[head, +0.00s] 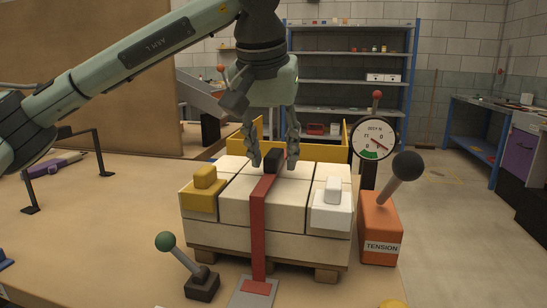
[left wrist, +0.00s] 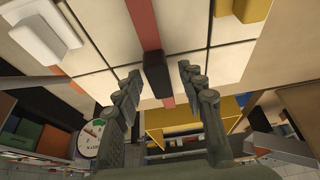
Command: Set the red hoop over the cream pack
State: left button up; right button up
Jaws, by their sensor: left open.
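The pack's rear face is hidden in the head view.
Yellow (head: 204,195) and white (head: 331,209) corner pieces sit on the pack's front corners. An orange TENSION lever box (head: 380,235) and a dial (head: 373,139) stand right. A green-knobbed lever (head: 190,265) stands at front left. A yellow frame (head: 330,154) is behind. The table's left is mostly clear.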

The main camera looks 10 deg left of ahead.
pick_arm(q)
jog(key=v, duration=1.1)
jog(key=shift+p, duration=0.3)
pick_arm(e)
jog(key=shift+w+f, duration=0.2)
jog(key=shift+f, duration=0.45)
pick_arm(q)
jog(key=shift+f, duration=0.1)
pick_arm(e)
jog(key=shift+s+a, duration=0.1)
jog(key=shift+s, duration=0.1)
